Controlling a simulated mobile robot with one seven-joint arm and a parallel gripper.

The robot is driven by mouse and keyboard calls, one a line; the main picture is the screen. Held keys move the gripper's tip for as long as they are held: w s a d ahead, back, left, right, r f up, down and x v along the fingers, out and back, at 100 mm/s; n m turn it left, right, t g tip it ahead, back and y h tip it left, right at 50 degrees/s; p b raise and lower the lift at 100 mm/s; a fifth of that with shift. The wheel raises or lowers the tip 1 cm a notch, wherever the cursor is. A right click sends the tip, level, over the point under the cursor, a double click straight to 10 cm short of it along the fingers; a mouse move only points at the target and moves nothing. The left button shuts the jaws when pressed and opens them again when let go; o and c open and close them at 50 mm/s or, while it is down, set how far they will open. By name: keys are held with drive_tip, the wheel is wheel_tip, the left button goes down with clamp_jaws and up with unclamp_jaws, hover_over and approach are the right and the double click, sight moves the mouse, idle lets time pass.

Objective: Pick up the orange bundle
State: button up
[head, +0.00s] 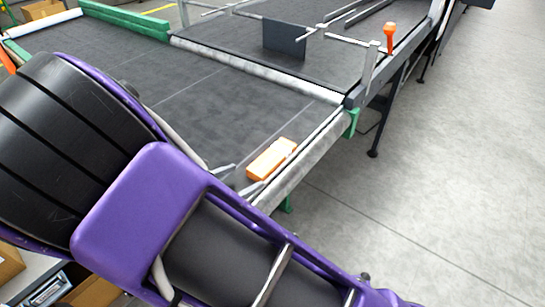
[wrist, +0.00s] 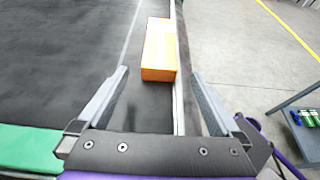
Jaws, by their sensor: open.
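The orange bundle (head: 271,158) is a small orange block lying on the dark conveyor belt (head: 215,110), close to the metal side rail. In the wrist view the bundle (wrist: 159,50) lies ahead of my gripper (wrist: 160,88), roughly between the lines of its two fingers and a little beyond the tips. The fingers are spread wide with nothing between them. In the head view my gripper (head: 240,178) is at the near end of the bundle, partly hidden by my purple arm. I cannot tell the exact gap.
The metal side rail (head: 300,165) runs right beside the bundle. A bar with a dark plate (head: 284,38) and an orange knob (head: 389,36) stands farther back. Open grey floor lies to the right. A grey cart (wrist: 300,125) with green items is at the wrist view's right.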

sight(259, 168)
drive_tip(key=shift+r+b+x, duration=0.1)
drive_tip(key=shift+b+x, duration=0.05)
drive_tip(key=shift+x, duration=1.3)
drive_tip(key=shift+r+b+x, duration=0.15)
drive_tip(key=shift+x, duration=1.3)
drive_tip(key=c, duration=1.5)
